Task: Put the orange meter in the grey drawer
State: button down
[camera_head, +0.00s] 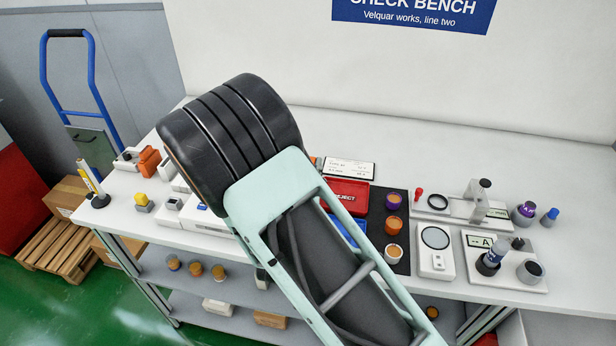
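A small orange block-shaped thing (148,161), which may be the orange meter, stands at the left end of the bench beside a small white and grey device (128,160). It is too small to make out a display. No grey drawer can be made out for certain. Low white box-like units (205,219) with a blue strip stand at the front left edge, partly hidden behind my arm. My arm crosses the middle of the view and covers part of the bench. My gripper is not in view.
The white bench (450,140) is clear along the back right. A red tray (347,195) and a black mat (398,262) with several capped jars lie right of my arm. A stand with pens (96,190) is at the far left. Shelves (190,258) below hold jars.

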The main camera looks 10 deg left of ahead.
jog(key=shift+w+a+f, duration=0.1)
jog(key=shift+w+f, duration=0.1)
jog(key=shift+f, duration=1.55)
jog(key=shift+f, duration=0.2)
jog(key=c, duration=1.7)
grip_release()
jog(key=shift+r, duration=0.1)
